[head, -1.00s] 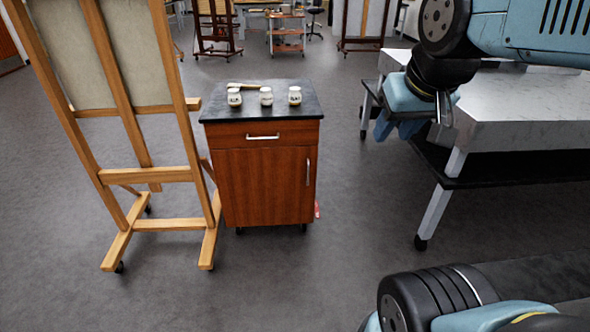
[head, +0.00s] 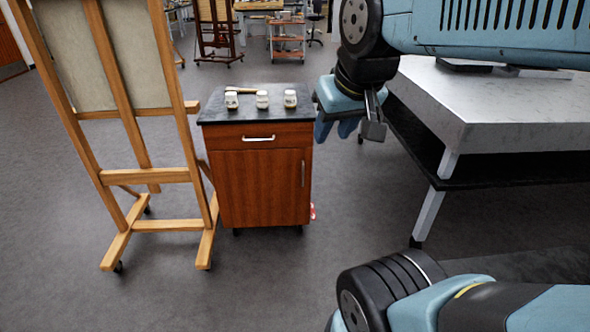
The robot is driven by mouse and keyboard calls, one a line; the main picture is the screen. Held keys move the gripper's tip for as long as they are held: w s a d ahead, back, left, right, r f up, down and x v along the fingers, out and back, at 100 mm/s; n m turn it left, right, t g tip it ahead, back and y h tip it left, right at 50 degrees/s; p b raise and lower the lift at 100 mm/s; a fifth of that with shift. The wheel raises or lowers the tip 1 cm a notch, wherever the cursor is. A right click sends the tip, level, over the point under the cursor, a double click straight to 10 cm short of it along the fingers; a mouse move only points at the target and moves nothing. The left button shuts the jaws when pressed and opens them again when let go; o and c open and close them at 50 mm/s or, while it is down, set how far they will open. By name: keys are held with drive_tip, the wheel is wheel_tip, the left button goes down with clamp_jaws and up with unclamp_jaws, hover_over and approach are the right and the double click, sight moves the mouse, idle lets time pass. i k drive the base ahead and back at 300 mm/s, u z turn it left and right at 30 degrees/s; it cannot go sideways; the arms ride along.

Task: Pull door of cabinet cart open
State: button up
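The cabinet cart (head: 268,122) stands left of centre in the head view, a reddish-brown wooden body with a dark top. Its door (head: 258,190) is closed, below a drawer with a horizontal silver handle. The door's vertical silver handle (head: 303,173) is near its right edge. My gripper (head: 350,128) hangs to the right of the cart's top, higher in the picture than the door handle and apart from it.
Several small items, including white jars (head: 262,99), stand on the cart's top. A wooden easel (head: 150,175) stands close on the cart's left. A marble-topped table (head: 500,110) is on the right. The floor (head: 290,275) in front of the cart is clear.

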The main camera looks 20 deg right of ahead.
sight(256, 187)
drive_tip(key=u, duration=0.05)
drive_tip(key=i, duration=1)
drive_tip(key=z, duration=0.05)
